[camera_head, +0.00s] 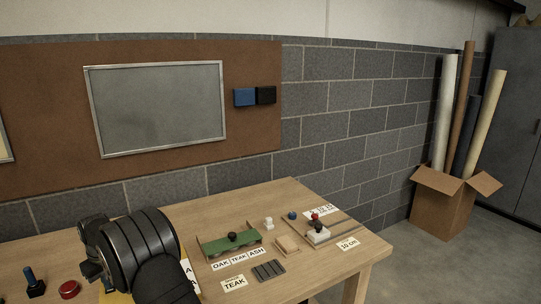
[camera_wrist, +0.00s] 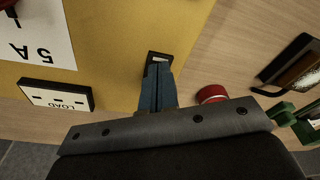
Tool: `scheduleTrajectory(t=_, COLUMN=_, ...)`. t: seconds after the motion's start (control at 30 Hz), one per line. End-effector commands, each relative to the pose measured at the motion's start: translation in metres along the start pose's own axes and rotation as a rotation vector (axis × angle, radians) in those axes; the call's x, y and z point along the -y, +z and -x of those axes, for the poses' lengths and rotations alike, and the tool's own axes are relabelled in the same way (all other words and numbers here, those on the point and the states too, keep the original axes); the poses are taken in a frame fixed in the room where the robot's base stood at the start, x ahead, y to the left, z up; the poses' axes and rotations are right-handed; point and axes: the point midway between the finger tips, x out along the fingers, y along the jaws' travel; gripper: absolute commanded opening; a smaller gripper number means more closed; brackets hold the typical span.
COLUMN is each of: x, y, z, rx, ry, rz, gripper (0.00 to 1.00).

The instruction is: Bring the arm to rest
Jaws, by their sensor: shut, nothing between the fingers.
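My gripper (camera_wrist: 158,72) shows in the wrist view as two blue-grey fingers pressed together, shut and empty. The fingers point over a yellow board (camera_wrist: 115,45), and I cannot tell how far their tips are from it. In the head view my dark arm is at the lower left, over the wooden table (camera_head: 300,194). The arm hides part of the yellow board there, and I cannot make out the fingers in that view.
A LOAD block (camera_wrist: 58,95) and a red round part (camera_wrist: 211,94) lie near the fingers. A green tray (camera_head: 230,245), a grey slotted block (camera_head: 269,270) and a labelled rail (camera_head: 340,229) stand right of my arm. A carton of rolls (camera_head: 440,207) stands on the floor.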

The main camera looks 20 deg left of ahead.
Motion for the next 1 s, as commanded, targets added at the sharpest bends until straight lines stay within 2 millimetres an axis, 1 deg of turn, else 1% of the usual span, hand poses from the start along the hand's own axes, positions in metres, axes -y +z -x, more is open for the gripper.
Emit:
scheduleTrajectory(t=0.07, x=0.0, y=0.0, z=-0.002, rx=0.0, ry=0.0, rz=0.0, gripper=0.0)
scheduleTrajectory(t=0.37, x=0.0, y=0.0, z=0.0, rx=-0.001, ry=0.0, rz=0.0, gripper=0.0)
scheduleTrajectory(t=0.47, x=0.0, y=-0.001, z=0.004, rx=-0.001, ry=0.0, rz=0.0, gripper=0.0)
scheduleTrajectory(t=0.57, x=0.0, y=-0.003, z=0.014, rx=-0.003, ry=0.001, rz=0.0, gripper=0.0)
scheduleTrajectory(t=0.67, x=0.0, y=-0.005, z=0.03, rx=-0.003, ry=0.001, rz=0.0, gripper=0.0)
scheduleTrajectory(t=0.87, x=0.0, y=-0.011, z=0.069, rx=-0.004, ry=0.001, rz=0.0, gripper=0.0)
scheduleTrajectory(t=1.0, x=0.0, y=-0.005, z=0.04, rx=0.004, ry=-0.001, rz=0.0, gripper=0.0)
